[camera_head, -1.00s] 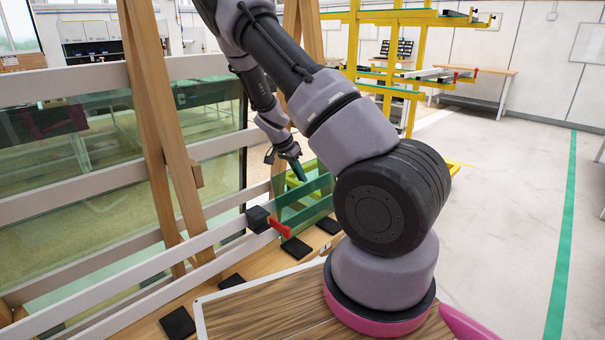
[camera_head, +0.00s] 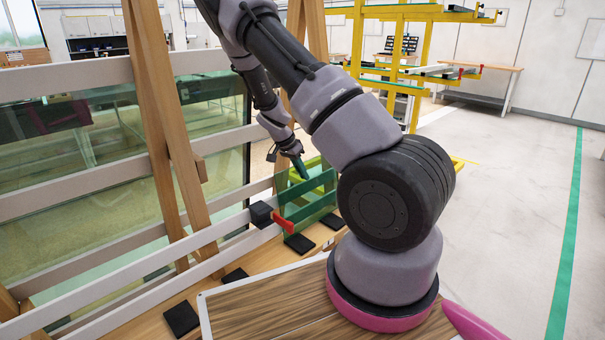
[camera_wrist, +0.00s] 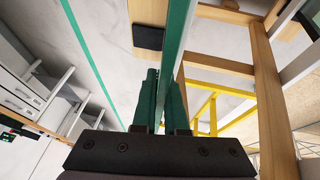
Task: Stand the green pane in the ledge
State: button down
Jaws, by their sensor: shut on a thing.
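The green pane (camera_head: 290,211) is upright at the far right end of the wooden rack, just above or on its ledge (camera_head: 209,288). I cannot tell whether its lower edge touches the ledge. My gripper (camera_head: 302,172) is shut on the upper part of the pane. In the wrist view the pane (camera_wrist: 178,45) shows nearly edge-on, running out from between the fingers of my gripper (camera_wrist: 162,100). A red clamp piece (camera_head: 283,222) with a black block (camera_head: 261,214) is in front of the pane's left side and hides a little of it.
Black pads (camera_head: 299,243) lie along the ledge. White rails (camera_head: 100,255) and wooden posts (camera_head: 160,130) stand left of the pane, with a large glass sheet (camera_head: 60,200) behind. A yellow shelf rack (camera_head: 358,40) is at the back. The floor on the right is clear.

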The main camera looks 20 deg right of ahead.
jog(key=shift+w+f, duration=0.1)
jog(key=shift+f, duration=0.1)
dwell(0.4)
jog(key=c, duration=0.9)
grip_release()
jog(key=shift+f, duration=0.1)
